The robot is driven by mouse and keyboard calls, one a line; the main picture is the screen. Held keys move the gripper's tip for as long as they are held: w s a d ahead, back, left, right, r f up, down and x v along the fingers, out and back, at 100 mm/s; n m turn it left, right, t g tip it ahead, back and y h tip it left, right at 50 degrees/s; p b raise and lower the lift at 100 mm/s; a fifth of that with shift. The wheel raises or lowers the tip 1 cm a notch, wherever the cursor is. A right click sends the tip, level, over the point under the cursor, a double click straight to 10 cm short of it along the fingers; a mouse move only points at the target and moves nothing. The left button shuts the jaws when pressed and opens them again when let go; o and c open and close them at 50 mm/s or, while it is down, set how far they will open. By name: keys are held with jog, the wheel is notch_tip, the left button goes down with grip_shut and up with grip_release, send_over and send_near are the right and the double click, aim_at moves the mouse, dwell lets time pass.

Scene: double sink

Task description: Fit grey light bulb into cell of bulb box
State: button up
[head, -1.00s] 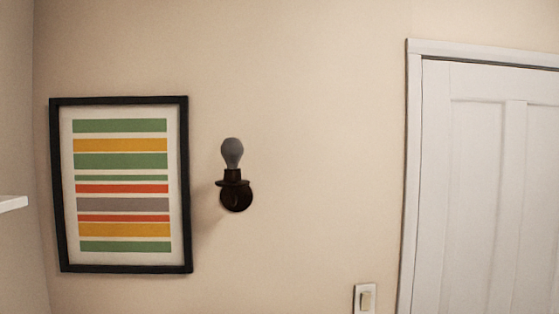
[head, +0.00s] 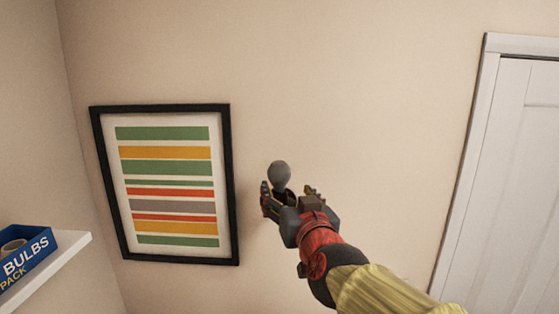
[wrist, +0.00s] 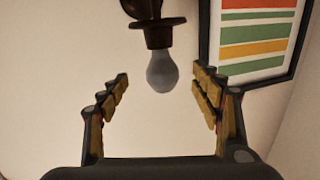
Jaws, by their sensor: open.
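The grey light bulb (head: 280,173) sits upright in a dark wall fixture; in the wrist view the bulb (wrist: 162,72) hangs from the fixture (wrist: 155,28), as that picture is upside down. My gripper (head: 287,190) is in front of the wall at the bulb. In the wrist view my gripper (wrist: 160,85) is open, with a finger on each side of the bulb and clear gaps between. The blue bulb box (head: 28,258) stands on a white shelf at the lower left, with lettering on its side and one round opening partly visible. The rest of the box is cut off.
A black-framed striped picture (head: 235,190) hangs on the wall left of my gripper in the head view. The white shelf (head: 70,258) juts out at the lower left. A white door (head: 515,180) is at the right.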

aim_at(279, 173)
jog(key=shift+w+a+r+t+p, duration=0.15)
jog(key=shift+w+r, duration=0.15)
jog(key=shift+r, duration=0.3)
jog(key=shift+w+a+r+t+p, duration=0.15)
jog(key=shift+w+r, duration=0.1)
jog(key=shift+r, duration=0.3)
jog(key=shift+w, duration=0.35)
jog(key=x, duration=0.4)
jog(key=f+p+x, duration=0.1)
jog(key=x, duration=0.2)
jog(key=shift+a, duration=0.1)
jog(key=shift+s, duration=0.1)
jog(key=shift+c, duration=0.4)
jog(key=c, duration=0.9)
